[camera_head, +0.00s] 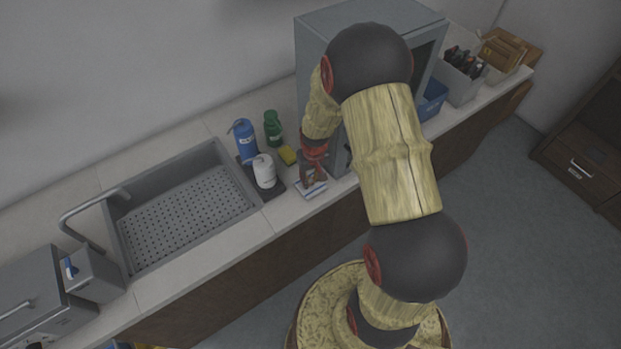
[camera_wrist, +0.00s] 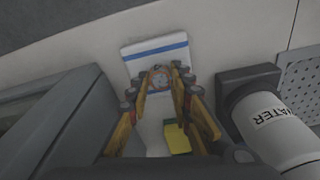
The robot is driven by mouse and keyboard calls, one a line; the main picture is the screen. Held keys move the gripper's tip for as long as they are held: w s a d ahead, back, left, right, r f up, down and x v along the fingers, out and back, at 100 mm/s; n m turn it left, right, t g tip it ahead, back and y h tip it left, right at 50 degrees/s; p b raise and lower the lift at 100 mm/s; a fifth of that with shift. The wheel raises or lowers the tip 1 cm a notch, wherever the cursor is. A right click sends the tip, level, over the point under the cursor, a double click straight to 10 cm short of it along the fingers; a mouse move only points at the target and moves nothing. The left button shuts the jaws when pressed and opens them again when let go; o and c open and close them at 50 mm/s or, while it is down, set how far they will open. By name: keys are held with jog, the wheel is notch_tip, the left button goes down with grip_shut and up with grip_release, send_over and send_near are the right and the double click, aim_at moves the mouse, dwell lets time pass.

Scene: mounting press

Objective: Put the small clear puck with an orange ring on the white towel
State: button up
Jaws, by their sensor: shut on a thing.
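The small puck (camera_wrist: 159,78) with an orange ring is between the fingertips of my gripper (camera_wrist: 160,84) in the wrist view. My gripper is shut on it. The white towel (camera_wrist: 130,62) with a blue stripe lies flat on the counter just beyond and under the puck. I cannot tell whether the puck touches the towel. In the head view my gripper (camera_head: 309,175) is over the towel (camera_head: 314,191) near the counter's front edge, and the puck cannot be made out there.
A white bottle marked WATER (camera_wrist: 268,120) stands right of my gripper in the wrist view. A yellow sponge (camera_head: 287,154), a green bottle (camera_head: 273,127) and a blue bottle (camera_head: 244,140) stand near the sink (camera_head: 120,228). A large grey cabinet (camera_head: 309,60) stands close by the towel.

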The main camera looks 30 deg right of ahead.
jog(key=shift+f, duration=0.1)
jog(key=o, duration=1)
jog(key=shift+c, duration=0.2)
jog(key=shift+o, duration=0.4)
